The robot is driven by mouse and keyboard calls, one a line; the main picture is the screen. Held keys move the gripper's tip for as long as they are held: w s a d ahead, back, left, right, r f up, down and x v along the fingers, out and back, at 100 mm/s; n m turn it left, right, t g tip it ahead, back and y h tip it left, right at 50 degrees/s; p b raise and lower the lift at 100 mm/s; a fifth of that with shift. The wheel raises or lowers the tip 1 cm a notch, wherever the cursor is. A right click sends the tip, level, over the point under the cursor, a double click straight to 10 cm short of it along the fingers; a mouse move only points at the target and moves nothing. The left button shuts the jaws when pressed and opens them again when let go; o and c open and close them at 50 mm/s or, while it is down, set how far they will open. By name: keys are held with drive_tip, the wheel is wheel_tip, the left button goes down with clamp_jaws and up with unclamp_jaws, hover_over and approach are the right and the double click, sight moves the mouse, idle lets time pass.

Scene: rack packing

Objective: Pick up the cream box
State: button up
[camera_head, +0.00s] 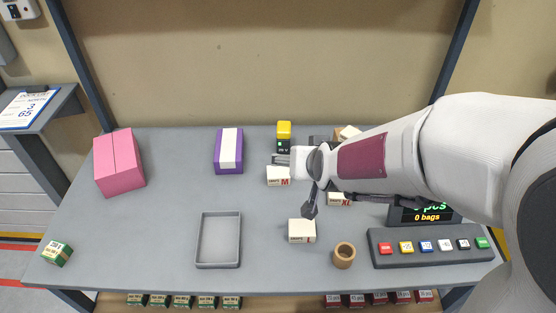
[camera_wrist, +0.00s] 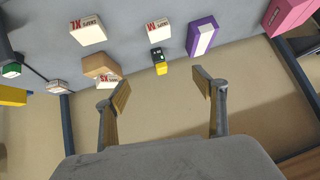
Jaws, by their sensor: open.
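Several cream boxes lie on the grey table, and I cannot tell which one the task means. In the head view one marked M (camera_head: 278,177) is beside my gripper, one (camera_head: 301,231) is nearer the front, and one (camera_head: 340,199) is partly under my arm. The wrist view shows the M box (camera_wrist: 158,31), a box marked XL or similar (camera_wrist: 88,33) and others behind a brown box (camera_wrist: 101,65). My gripper (camera_head: 296,184) is above the table near the M box. In the wrist view my gripper (camera_wrist: 161,90) is open, with nothing between its fingers.
A yellow-topped black item (camera_head: 284,137), a purple and white box (camera_head: 229,150) and a pink box (camera_head: 119,162) stand towards the back and left. An empty grey tray (camera_head: 218,265), a tan ring (camera_head: 344,255) and a button panel (camera_head: 430,247) are in front. The left middle is clear.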

drive_tip(key=w+a+f+t, duration=0.2)
drive_tip(key=w+a+f, duration=0.1)
drive_tip(key=w+f, duration=0.4)
drive_tip(key=t+h, duration=0.2)
approach(279, 176)
drive_tip(key=x, duration=0.4)
drive_tip(key=shift+w+a+r, duration=0.3)
drive_tip(key=shift+w+r, duration=0.05)
drive_tip(key=shift+x, duration=1.3)
drive_tip(key=shift+f, duration=0.1)
drive_tip(key=shift+w+d+f, duration=0.25)
drive_tip(key=shift+w+f, duration=0.8)
drive_tip(key=shift+w, duration=0.25)
drive_tip(key=shift+x, duration=0.9)
